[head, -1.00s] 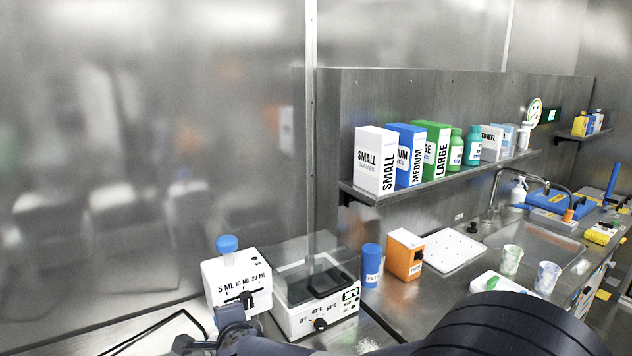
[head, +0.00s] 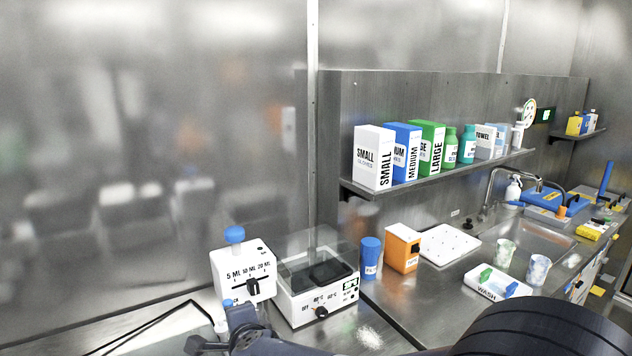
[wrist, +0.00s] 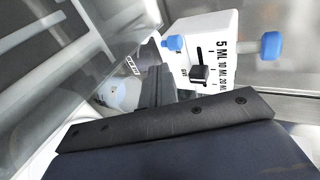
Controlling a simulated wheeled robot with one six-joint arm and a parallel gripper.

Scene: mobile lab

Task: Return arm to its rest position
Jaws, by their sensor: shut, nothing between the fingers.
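My arm reaches along the bottom edge of the head view, and its end, my gripper (head: 196,345), is low in front of the white dispenser (head: 240,276). The dispenser has a blue knob on top and a black slider by its 5, 10 and 20 ML marks. In the wrist view my gripper's dark fingers (wrist: 157,88) are shut together with nothing seen between them. The dispenser (wrist: 208,50) also shows there, tipped sideways, just beyond the fingers. I cannot tell whether there is contact.
A white heating device with a clear lid (head: 318,296) stands right of the dispenser. A shelf (head: 440,176) with glove boxes hangs above. A steel wall closes the left.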

